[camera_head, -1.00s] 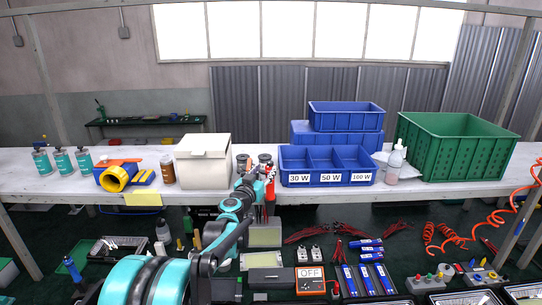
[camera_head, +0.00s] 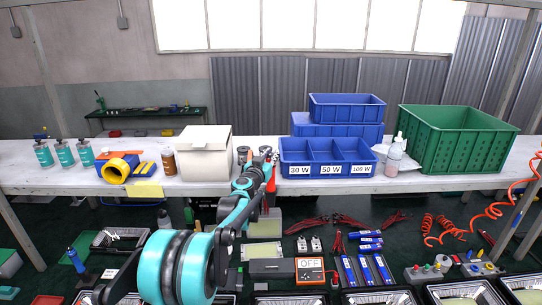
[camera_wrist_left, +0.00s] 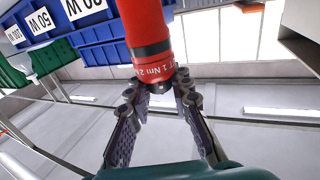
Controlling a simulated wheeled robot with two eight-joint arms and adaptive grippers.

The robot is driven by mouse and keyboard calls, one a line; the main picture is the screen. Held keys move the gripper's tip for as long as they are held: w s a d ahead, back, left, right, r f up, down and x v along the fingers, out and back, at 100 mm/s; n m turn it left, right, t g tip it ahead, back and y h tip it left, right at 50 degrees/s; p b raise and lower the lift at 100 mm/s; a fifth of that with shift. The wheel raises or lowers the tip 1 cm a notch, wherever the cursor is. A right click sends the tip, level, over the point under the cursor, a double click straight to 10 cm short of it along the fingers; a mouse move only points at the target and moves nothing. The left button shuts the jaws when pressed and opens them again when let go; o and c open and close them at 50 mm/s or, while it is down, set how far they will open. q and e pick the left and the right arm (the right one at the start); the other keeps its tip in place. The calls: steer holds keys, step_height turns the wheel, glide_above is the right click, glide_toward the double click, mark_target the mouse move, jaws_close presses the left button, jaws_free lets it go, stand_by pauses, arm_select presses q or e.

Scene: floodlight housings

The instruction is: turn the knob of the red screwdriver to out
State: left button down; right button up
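The red screwdriver (camera_head: 271,183) hangs upright at the front edge of the bench, partly hidden by my left arm. In the left wrist view it is a large red cylinder (camera_wrist_left: 150,28) with a dark band and printed scale marks near its end. My left gripper (camera_head: 264,156) is at the screwdriver's upper part. In the left wrist view the two dark fingers (camera_wrist_left: 162,97) stand apart with a visible gap, their tips close to the scale end of the screwdriver. Whether they touch it is unclear. My right gripper is not in view.
A cream box (camera_head: 205,160) stands left of the gripper. A blue three-part bin (camera_head: 327,172) labelled 30 W, 50 W and 100 W stands close on the right. A green crate (camera_head: 458,140) is farther right.

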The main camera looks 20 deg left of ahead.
arm_select(q)
steer(key=shift+m+h+b, duration=0.5)
steer(key=shift+m+h, duration=1)
steer(key=shift+h, duration=0.9)
steer(key=c, duration=1.3)
jaws_free()
steer(key=shift+s, duration=0.1)
steer(key=s, duration=0.4)
steer(key=s+a, duration=0.1)
steer(key=s, duration=0.3)
steer(key=s+a, duration=0.1)
steer(key=s, duration=0.2)
steer(key=shift+s, duration=0.4)
